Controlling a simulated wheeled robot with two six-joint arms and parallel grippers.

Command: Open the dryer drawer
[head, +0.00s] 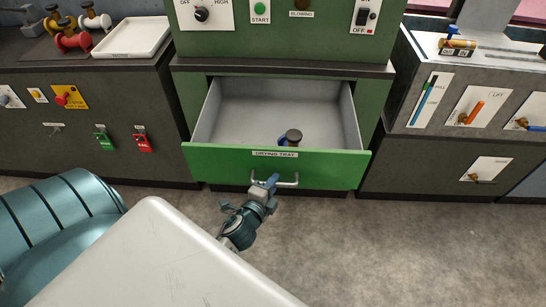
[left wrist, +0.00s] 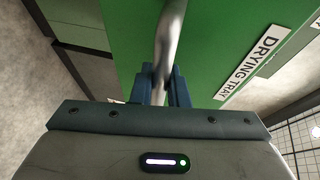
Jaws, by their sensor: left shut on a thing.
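The dryer drawer (head: 230,165) has a green front labelled DRYING TRAY and is pulled well out of the green cabinet. Its grey inside shows, with a small dark blue and brown spool (head: 291,137) standing near the front wall. My left gripper (head: 272,183) is shut on the left part of the metal bar handle (head: 290,184). In the left wrist view the gripper's fingers (left wrist: 162,85) close around the handle (left wrist: 170,35), next to the green drawer front (left wrist: 225,45). My right gripper is not in view.
The dryer panel above has a knob (head: 201,14), a green START button (head: 260,8) and a switch. A counter with a white tray (head: 132,38) and several spools stands left. A bench with levers (head: 475,112) stands right. The floor (head: 400,245) in front is clear.

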